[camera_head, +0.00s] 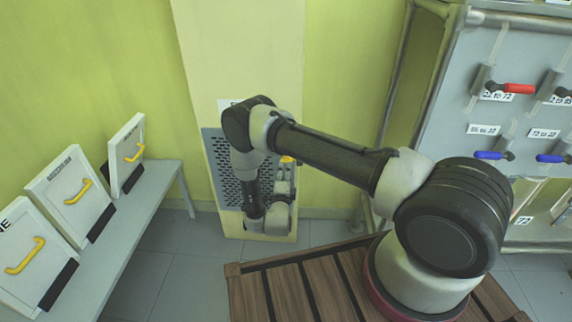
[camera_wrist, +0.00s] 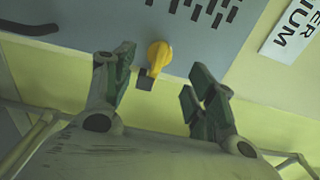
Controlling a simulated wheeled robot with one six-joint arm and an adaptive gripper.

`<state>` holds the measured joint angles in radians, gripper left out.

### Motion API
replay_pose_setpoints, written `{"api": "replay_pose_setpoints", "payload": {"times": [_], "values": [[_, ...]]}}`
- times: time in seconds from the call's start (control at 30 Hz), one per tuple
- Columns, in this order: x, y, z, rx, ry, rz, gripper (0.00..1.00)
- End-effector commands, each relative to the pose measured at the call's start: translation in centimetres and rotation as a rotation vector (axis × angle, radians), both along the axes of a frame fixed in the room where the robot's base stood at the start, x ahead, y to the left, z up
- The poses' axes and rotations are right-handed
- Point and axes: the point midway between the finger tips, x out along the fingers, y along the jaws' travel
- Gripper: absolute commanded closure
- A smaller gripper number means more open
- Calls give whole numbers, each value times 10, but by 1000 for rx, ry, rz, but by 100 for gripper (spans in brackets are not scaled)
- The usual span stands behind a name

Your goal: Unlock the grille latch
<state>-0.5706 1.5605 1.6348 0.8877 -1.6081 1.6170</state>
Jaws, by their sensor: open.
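The grey slotted grille panel (camera_head: 217,160) is set in the pale yellow column at the wall, partly hidden behind my arm. Its yellow latch (camera_head: 287,159) shows at the grille's right side, just above my gripper (camera_head: 284,178). In the wrist view the yellow latch (camera_wrist: 158,57) has a rounded top and a narrower lower end with a small dark block beside it, on the grey grille panel (camera_wrist: 110,28). My gripper (camera_wrist: 160,78) is open. Its fingers stand on either side of the latch, apart from it and empty.
A white label (camera_wrist: 292,32) is beside the grille. A bench (camera_head: 150,205) at left carries white boxes with yellow handles (camera_head: 78,191). A valve panel (camera_head: 510,90) with red and blue handles stands at right. A slatted wooden platform (camera_head: 300,290) is under my arm's base. Floor between is clear.

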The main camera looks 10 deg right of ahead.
Motion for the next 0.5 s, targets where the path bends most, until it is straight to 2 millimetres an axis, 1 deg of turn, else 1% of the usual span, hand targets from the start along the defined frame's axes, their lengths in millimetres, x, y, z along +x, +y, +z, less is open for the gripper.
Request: {"api": "replay_pose_setpoints", "payload": {"times": [0.1,0.3,0.4,0.5], "values": [[20,-8,0,1,0,-3,44],[49,-17,0,-1,1,-2,44],[58,-20,0,-2,3,0,44],[62,-21,0,-3,4,0,44]]}}
